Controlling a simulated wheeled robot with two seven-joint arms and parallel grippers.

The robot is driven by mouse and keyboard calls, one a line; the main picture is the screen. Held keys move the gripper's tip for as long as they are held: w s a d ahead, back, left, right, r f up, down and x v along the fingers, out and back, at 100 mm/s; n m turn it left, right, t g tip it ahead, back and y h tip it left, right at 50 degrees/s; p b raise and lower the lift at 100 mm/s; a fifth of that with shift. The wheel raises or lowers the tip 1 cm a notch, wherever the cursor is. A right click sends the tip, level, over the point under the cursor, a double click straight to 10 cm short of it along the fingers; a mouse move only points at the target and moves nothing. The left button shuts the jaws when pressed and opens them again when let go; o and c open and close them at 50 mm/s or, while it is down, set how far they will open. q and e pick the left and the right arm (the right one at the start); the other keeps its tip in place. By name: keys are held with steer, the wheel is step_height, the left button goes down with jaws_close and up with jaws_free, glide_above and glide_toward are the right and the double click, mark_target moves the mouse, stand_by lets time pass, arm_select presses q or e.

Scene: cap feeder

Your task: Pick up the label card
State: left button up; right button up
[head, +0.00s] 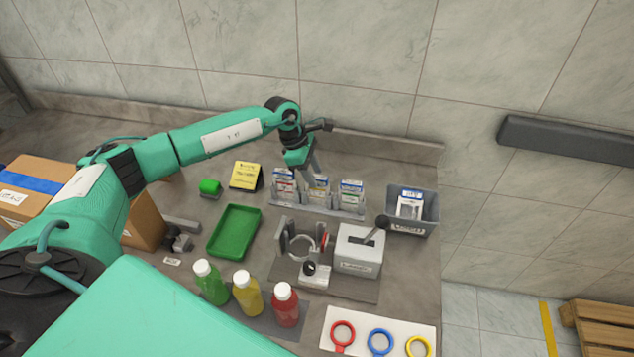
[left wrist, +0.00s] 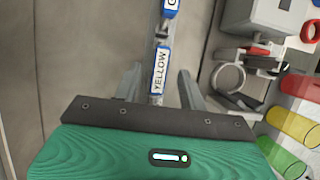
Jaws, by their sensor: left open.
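Several label cards stand in a clear rack (head: 335,211) near the back of the bench. They form three groups: left (head: 284,187), middle (head: 319,186) and right (head: 351,188). My left gripper (head: 316,171) is open and points down over the rack, at the middle group. In the left wrist view, a card reading YELLOW (left wrist: 160,70) lies in line with the gap between the open fingers (left wrist: 158,85). A blue-edged card starting with G (left wrist: 170,8) is beyond it. I cannot tell how far the fingertips are from the YELLOW card. My right gripper is out of view.
A grey bin (head: 425,222) holding a card stands right of the rack. A lever press (head: 358,250) and a ring fixture (head: 301,245) stand in front.

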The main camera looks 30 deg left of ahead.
arm_select(q)
steer(key=shift+p+x, duration=0.4)
steer(key=shift+x, duration=1)
jaws_close()
steer(key=shift+r, duration=0.25)
